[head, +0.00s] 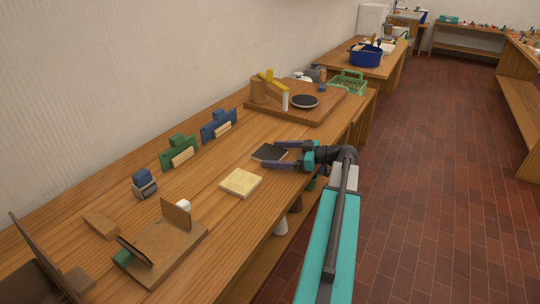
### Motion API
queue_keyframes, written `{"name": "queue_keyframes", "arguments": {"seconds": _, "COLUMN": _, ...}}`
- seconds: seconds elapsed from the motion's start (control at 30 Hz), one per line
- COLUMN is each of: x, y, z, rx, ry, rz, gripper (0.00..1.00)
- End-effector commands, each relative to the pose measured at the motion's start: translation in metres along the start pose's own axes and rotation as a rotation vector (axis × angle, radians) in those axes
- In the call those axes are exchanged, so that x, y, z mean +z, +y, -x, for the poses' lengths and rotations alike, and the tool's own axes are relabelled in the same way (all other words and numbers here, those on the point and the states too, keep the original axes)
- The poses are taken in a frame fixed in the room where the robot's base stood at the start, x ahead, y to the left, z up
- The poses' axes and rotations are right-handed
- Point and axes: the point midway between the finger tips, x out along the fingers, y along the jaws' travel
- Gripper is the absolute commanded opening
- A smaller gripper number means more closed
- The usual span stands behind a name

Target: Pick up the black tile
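The black tile (269,152) lies flat on the wooden bench, near the bench's front half. My gripper (270,155) reaches in from the right, low over the bench. Its two dark fingers are spread apart, one toward the far side and one toward the near side. The fingertips are at the tile's right part, and the tile shows to the left of and between them. I cannot tell whether the fingers touch the tile. The gripper is open.
A cream tile (240,183) lies left of my gripper. A green holder (178,151) and a blue holder (218,124) stand along the wall side. A wooden board (310,115) with a black disc (304,101) sits beyond. A brown stand (163,250) is at the near left.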

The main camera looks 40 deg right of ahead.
Motion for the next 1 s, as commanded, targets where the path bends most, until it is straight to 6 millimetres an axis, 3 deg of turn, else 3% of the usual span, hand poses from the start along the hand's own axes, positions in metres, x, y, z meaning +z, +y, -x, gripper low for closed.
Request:
{"name": "queue_keyframes", "arguments": {"seconds": 0.03, "x": 0.000, "y": 0.000, "z": 0.000, "rx": 0.000, "ry": 0.000, "rz": 0.000, "gripper": 0.83}}
{"name": "queue_keyframes", "arguments": {"seconds": 0.23, "x": 0.000, "y": 0.000, "z": 0.000, "rx": 0.000, "ry": 0.000, "rz": 0.000, "gripper": 0.49}}
{"name": "queue_keyframes", "arguments": {"seconds": 0.27, "x": 0.000, "y": 0.000, "z": 0.000, "rx": 0.000, "ry": 0.000, "rz": 0.000, "gripper": 0.48}}
{"name": "queue_keyframes", "arguments": {"seconds": 0.73, "x": -0.002, "y": 0.000, "z": 0.001, "rx": 0.001, "ry": 0.001, "rz": 0.000, "gripper": 0.47}}
{"name": "queue_keyframes", "arguments": {"seconds": 1.0, "x": -0.017, "y": 0.000, "z": 0.004, "rx": 0.001, "ry": 0.002, "rz": 0.002, "gripper": 0.47}}
